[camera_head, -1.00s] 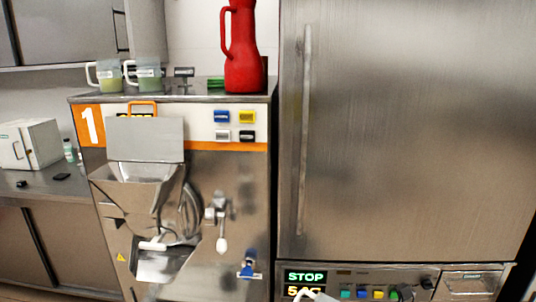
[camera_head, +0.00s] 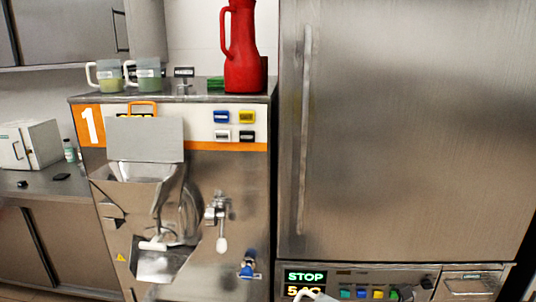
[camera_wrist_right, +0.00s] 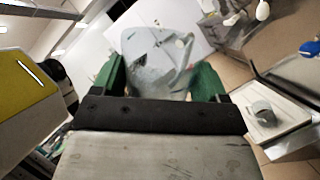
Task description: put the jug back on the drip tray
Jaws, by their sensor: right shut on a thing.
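My right gripper (camera_wrist_right: 160,85) has green fingers and is shut on a pale, translucent grey-blue vessel, which looks like the jug (camera_wrist_right: 158,58). The jug is close to the wrist camera and its lower part is hidden behind the gripper. At the right of the right wrist view is a pale, shallow, framed surface (camera_wrist_right: 290,112) with a small grey cup-like thing (camera_wrist_right: 263,113) on it; I cannot tell whether it is the drip tray. The jug is apart from it in that picture. My left gripper is not in view.
Batch freezer 1 (camera_head: 231,185) has an outlet lever and a blue part low on its front. On its top stand a red pitcher (camera_head: 243,60) and two mugs (camera_head: 146,80). A tall steel cabinet (camera_head: 410,130) stands at the right, with a lit panel below.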

